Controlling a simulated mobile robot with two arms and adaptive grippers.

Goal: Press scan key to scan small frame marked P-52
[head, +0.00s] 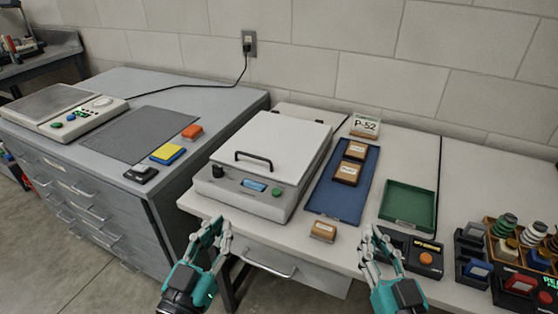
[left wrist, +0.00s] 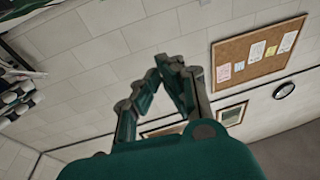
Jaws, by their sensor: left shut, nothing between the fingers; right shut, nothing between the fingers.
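A scanner (head: 262,150) with a closed white lid and a dark handle stands on the white table. Its front panel has a black knob, a small blue display (head: 254,186) and a green key (head: 277,192). A card reading P-52 (head: 365,125) stands behind the blue tray (head: 335,203). Two small brown frames (head: 355,150) (head: 346,173) lie in that tray; their labels are too small to read. My left gripper (head: 218,226) is shut and empty, in front of the scanner's left front corner. My right gripper (head: 377,236) is shut and empty near the table's front edge.
A green tray (head: 408,202) and a black box with an orange button (head: 427,258) are to the right. A grey cabinet (head: 200,100) stands left. The left wrist view shows wall and a corkboard (left wrist: 258,55).

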